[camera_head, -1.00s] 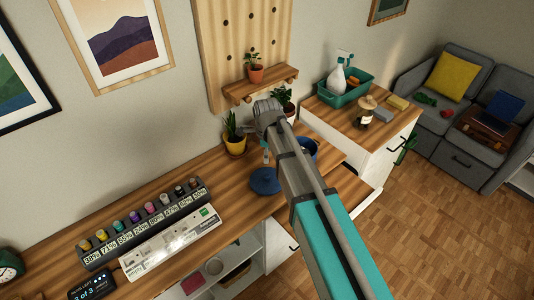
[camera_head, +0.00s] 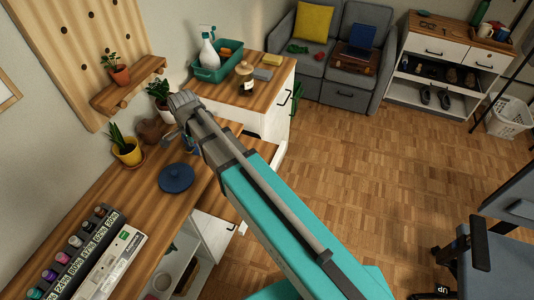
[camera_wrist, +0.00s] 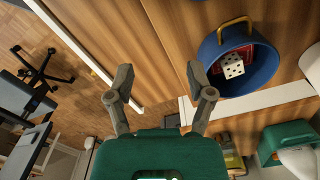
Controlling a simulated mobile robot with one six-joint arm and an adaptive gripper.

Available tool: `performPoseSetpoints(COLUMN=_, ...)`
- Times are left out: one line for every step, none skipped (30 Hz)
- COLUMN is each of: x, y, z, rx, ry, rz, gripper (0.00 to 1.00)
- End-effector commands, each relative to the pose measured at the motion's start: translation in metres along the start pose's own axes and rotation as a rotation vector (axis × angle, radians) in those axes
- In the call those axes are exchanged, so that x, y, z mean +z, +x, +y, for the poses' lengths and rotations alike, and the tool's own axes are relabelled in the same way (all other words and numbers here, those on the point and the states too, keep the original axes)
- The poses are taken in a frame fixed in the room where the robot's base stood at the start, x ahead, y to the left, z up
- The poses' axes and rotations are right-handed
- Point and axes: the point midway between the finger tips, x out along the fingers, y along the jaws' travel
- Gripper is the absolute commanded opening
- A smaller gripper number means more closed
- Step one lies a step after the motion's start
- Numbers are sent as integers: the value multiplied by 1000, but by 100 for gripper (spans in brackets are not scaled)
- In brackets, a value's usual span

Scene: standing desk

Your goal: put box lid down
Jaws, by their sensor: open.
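The round blue box lid (camera_head: 176,178) with a small knob lies flat on the wooden desk, to the left of my arm in the head view. The open round blue box (camera_wrist: 268,80) stands on the wood at the upper right of the wrist view. It has a brass-coloured handle, and a red item and a white item with black dots are inside. In the head view the box is mostly hidden behind my arm. My gripper (camera_wrist: 160,78) is open and empty, its fingers spread apart to the left of the box in the wrist view. The lid is not in the wrist view.
A yellow pot plant (camera_head: 127,152) stands on the desk near the lid. A row of coloured bottles (camera_head: 75,243) lines the desk at lower left. The cabinet beyond holds a teal tray (camera_head: 218,72) and a jar (camera_head: 245,77).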

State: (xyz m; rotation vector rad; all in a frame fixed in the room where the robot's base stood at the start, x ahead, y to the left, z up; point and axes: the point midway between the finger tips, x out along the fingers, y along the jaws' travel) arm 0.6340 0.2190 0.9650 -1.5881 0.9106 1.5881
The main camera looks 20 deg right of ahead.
Motion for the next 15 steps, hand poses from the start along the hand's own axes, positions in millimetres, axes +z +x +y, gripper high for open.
performPoseSetpoints(x=-12, y=0, z=14, rx=0, ry=-46, rz=0, gripper=69)
performPoseSetpoints(x=-18, y=0, z=20, rx=0, ry=-81, rz=0, gripper=69)
performPoseSetpoints(x=-26, y=0, z=28, rx=0, ry=-126, rz=0, gripper=69)
performPoseSetpoints(x=-32, y=0, z=34, rx=0, ry=-159, rz=0, gripper=69)
performPoseSetpoints(x=-37, y=0, z=40, rx=0, ry=-194, rz=0, gripper=69)
performPoseSetpoints(x=-45, y=0, z=48, rx=0, ry=-238, rz=0, gripper=69)
performPoseSetpoints(x=-50, y=0, z=54, rx=0, ry=-273, rz=0, gripper=69)
performPoseSetpoints(x=-56, y=0, z=60, rx=0, ry=-307, rz=0, gripper=69)
performPoseSetpoints(x=-62, y=0, z=68, rx=0, ry=-351, rz=0, gripper=69)
performPoseSetpoints(x=-67, y=0, z=75, rx=0, ry=-387, rz=0, gripper=69)
performPoseSetpoints(x=-73, y=0, z=81, rx=0, ry=-419, rz=0, gripper=69)
performPoseSetpoints(x=-79, y=0, z=90, rx=0, ry=-465, rz=0, gripper=69)
performPoseSetpoints(x=-84, y=0, z=96, rx=0, ry=-499, rz=0, gripper=69)
performPoseSetpoints(x=-88, y=0, z=102, rx=0, ry=-533, rz=0, gripper=69)
performPoseSetpoints(x=-94, y=0, z=111, rx=0, ry=-578, rz=0, gripper=69)
